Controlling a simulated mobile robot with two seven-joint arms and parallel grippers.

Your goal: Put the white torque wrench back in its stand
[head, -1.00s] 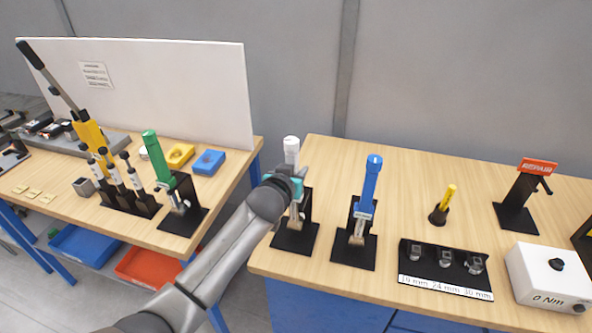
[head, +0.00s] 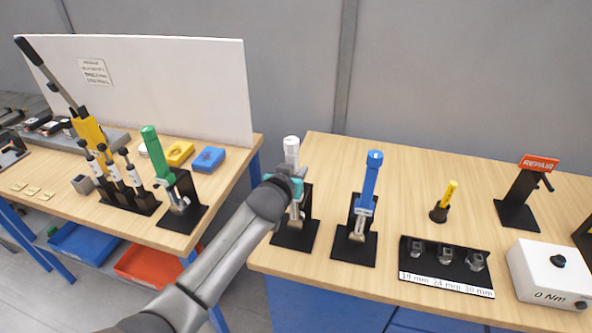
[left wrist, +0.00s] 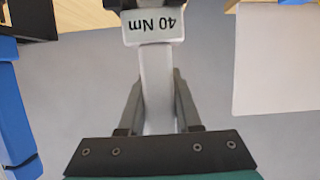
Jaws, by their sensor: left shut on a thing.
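The white torque wrench (head: 291,147) stands upright at its black stand (head: 296,236) on the right bench. My left gripper (head: 297,178) is shut on the wrench's white handle. In the left wrist view the handle (left wrist: 158,90) runs between the two fingers (left wrist: 157,104), with a "40 Nm" label beyond them. The wrench's metal lower end shows in front of the stand's upright. My gripper and arm hide part of the wrench and stand, so I cannot tell whether it is fully seated. My right gripper is not in view.
A blue wrench (head: 370,180) in its own stand is close on the right. A green wrench (head: 157,155) stands on the left bench (head: 130,222). A socket tray (head: 446,280), a yellow tool (head: 449,193) and a white box (head: 548,272) are farther right. A gap separates the benches.

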